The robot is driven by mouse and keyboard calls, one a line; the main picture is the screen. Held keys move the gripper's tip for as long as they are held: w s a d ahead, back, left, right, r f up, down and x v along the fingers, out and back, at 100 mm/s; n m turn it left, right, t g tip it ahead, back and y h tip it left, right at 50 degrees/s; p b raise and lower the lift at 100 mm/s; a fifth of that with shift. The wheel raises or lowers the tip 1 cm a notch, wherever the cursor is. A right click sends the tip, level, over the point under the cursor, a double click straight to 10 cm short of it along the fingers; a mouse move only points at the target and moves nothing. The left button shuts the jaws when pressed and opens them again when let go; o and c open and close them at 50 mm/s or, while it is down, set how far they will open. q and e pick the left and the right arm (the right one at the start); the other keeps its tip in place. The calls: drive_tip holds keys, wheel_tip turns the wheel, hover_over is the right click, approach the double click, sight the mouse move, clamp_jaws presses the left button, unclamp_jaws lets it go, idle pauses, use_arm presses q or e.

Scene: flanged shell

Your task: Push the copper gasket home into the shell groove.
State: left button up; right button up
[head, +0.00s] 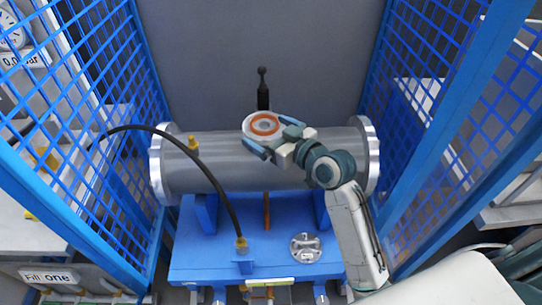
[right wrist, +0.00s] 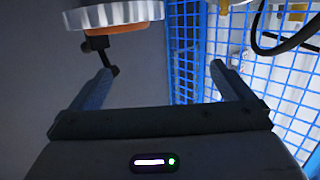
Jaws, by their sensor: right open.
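The shell (head: 240,171) is a grey horizontal cylinder on a blue stand. A round pale flange (head: 247,127) sits on its top middle. The copper gasket (head: 265,124) is an orange ring lying on that flange. In the right wrist view, the copper gasket (right wrist: 117,30) shows as an orange band standing out from the toothed flange rim (right wrist: 115,13); how deep it sits in the groove cannot be told. My right gripper (head: 272,135) is open, at the near right side of the flange. Nothing shows between its fingers in the right wrist view (right wrist: 161,72). My left gripper is out of view.
A black upright post with a ball top (head: 263,90) stands behind the flange. A black hose (head: 220,180) arcs across the shell's left part. Blue mesh panels (head: 100,60) (head: 450,90) close both sides. A round metal fitting (head: 305,247) sits on the blue stand (head: 205,262).

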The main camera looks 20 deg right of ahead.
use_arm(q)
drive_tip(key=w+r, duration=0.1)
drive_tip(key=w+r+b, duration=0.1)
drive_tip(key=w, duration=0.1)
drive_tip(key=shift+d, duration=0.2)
use_arm(e)
drive_tip(key=s+a, duration=0.2)
drive_tip(key=s, duration=0.5)
drive_tip(key=shift+s+a+r, duration=0.15)
drive_tip(key=shift+s+r, duration=0.2)
drive_tip(key=shift+r, duration=0.05)
